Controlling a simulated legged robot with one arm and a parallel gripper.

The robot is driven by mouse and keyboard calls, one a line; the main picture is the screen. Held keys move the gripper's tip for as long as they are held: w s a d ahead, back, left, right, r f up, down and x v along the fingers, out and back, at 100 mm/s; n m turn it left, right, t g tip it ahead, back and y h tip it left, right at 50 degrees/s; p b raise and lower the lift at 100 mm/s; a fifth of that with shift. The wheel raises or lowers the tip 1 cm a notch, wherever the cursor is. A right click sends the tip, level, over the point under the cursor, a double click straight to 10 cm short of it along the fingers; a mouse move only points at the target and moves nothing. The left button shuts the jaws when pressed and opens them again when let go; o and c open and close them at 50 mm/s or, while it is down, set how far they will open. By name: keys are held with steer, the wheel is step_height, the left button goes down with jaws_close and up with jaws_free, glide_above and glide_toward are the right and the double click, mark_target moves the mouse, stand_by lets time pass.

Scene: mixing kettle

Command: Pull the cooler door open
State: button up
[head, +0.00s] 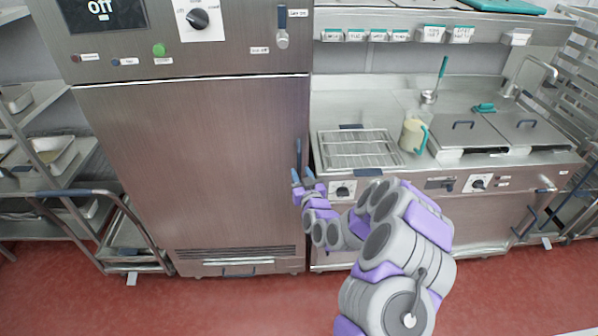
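The cooler (190,160) is a tall steel cabinet at the left of centre in the head view, and its large flat door looks shut. A dark vertical handle (301,152) runs along the door's right edge. My gripper (303,175) is at the lower end of this handle, with its two blue fingertips pointing up and apart. The fingertips look to be on either side of the handle's line. I cannot tell whether they touch it. My arm comes in from the lower right and hides part of the counter front.
A control panel (130,45) with a dial is above the door. A steel counter right of the cooler holds a wire rack (358,150), a jug (413,135) and lidded wells (465,135). A cart (120,230) stands at the left. Red floor is clear in front.

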steer(key=shift+w+a+b, duration=0.15)
steer(key=shift+w+a, duration=0.05)
steer(key=shift+w, duration=0.55)
steer(key=shift+w+a+b, duration=0.15)
steer(key=shift+w, duration=0.55)
steer(key=shift+c, duration=0.5)
jaws_close()
